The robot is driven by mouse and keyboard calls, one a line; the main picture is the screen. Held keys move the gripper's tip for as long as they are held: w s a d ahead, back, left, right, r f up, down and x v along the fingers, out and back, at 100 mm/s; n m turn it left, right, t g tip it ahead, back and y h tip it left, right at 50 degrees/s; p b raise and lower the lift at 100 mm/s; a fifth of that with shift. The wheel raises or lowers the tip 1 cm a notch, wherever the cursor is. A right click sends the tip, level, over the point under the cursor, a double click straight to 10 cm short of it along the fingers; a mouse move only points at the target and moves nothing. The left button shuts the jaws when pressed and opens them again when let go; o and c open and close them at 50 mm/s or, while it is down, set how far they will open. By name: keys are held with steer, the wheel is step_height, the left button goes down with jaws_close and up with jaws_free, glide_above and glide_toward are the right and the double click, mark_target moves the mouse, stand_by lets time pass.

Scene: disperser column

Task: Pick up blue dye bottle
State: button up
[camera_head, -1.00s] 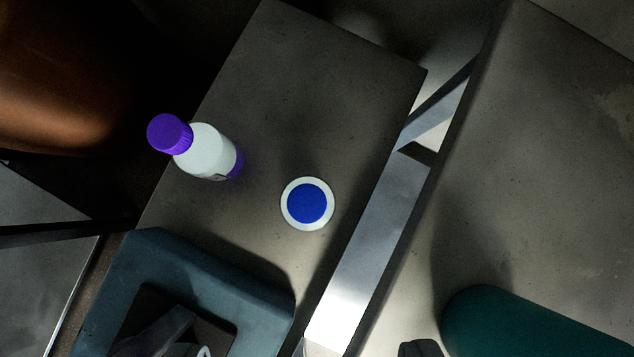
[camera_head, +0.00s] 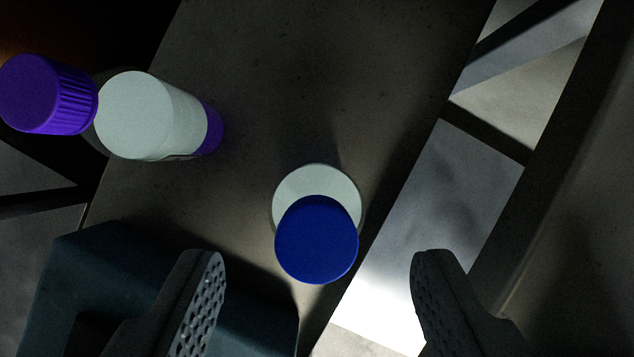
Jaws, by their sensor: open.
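The blue dye bottle (camera_head: 316,238) stands upright on a dark grey tabletop (camera_head: 300,90), seen from above. Its round blue cap covers part of its white shoulder, and the body below is hidden. My gripper (camera_head: 318,270) is open, with one dark, perforated finger pad on either side in the lower part of the view. The blue cap lies between the two fingers in the picture, a little above the line of the fingertips. The fingers do not touch the bottle, and the gap in height between them and the cap is hard to tell.
A white bottle with a purple cap (camera_head: 48,94) stands at the upper left of the same tabletop. A dark blue-grey bin (camera_head: 85,255) sits at the lower left, partly behind the left finger. A gap with bright floor and another dark surface lie to the right.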

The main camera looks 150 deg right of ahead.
mark_target(317, 251)
steer(key=x, duration=0.5)
steer(key=shift+s+d+f, duration=0.1)
steer(key=shift+s+f, duration=0.05)
steer(key=shift+s, duration=0.05)
jaws_close()
